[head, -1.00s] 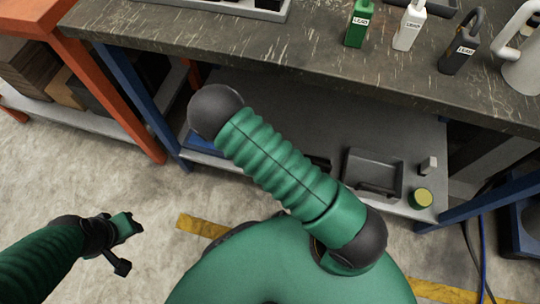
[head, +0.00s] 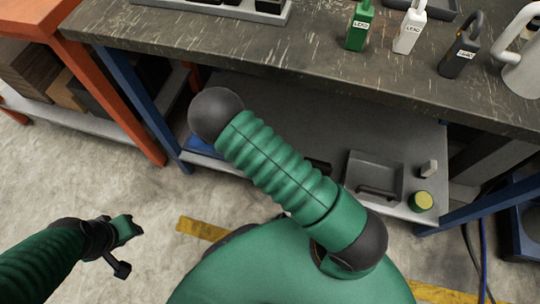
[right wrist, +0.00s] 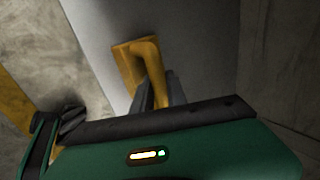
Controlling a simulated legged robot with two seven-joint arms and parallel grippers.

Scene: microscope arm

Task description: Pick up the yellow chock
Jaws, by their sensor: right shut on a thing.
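The yellow chock (right wrist: 128,68) shows in the right wrist view, against a pale grey surface, with a bent yellow bar rising from it. My right gripper (right wrist: 161,98) has its dark fingers on either side of this bar and is shut on it. The lower part of the bar is hidden behind the gripper's housing. I cannot tell whether the chock touches the grey surface. In the head view my right gripper and the chock are hidden. My left gripper (head: 128,232) hangs over the floor at the lower left, and its opening is unclear.
A dark worktop (head: 300,55) carries green, white and black tagged padlocks. A lower shelf (head: 290,105) holds a grey tray (head: 375,170) and a yellow-topped green tin (head: 421,201). A blue table leg (head: 130,95) and an orange bench (head: 110,100) stand left.

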